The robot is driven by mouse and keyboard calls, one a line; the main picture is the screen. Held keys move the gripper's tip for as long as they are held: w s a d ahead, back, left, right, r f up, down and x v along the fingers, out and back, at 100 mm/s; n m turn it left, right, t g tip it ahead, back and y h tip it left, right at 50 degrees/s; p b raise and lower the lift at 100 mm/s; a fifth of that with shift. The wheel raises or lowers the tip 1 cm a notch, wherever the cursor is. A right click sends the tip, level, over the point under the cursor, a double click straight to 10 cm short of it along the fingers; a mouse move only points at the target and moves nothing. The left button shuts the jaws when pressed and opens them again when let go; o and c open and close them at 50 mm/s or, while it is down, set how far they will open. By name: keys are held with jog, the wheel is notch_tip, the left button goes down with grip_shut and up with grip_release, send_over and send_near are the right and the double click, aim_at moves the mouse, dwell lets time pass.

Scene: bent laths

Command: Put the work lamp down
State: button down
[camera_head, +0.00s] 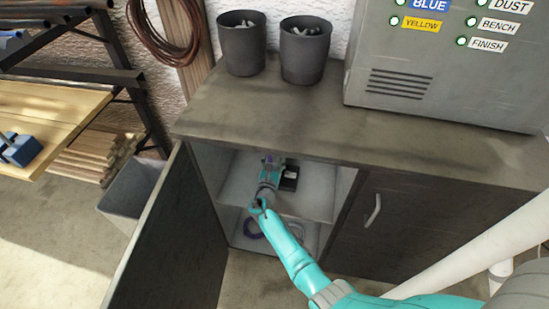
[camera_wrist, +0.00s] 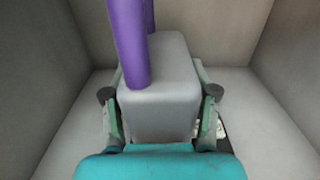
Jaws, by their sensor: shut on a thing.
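The work lamp (camera_wrist: 172,75) shows in the wrist view as a grey block with a purple bar rising from it. My gripper (camera_wrist: 160,95) is shut on the grey block, with one finger on each side. In the head view my gripper (camera_head: 270,165) reaches through the open left door of the cabinet, into the upper compartment. The lamp is mostly hidden by my arm there. I cannot tell whether its underside touches the shelf (camera_head: 312,195).
A black object (camera_head: 289,180) is just right of my gripper on the shelf. The open cabinet door (camera_head: 180,245) stands at the left. Two dark bins (camera_head: 305,55) and a grey box (camera_head: 440,85) stand on top.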

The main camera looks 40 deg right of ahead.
jog(key=shift+r, duration=0.1)
jog(key=shift+c, duration=1.2)
grip_release()
jog(key=v, duration=1.2)
jog(key=shift+s, duration=0.1)
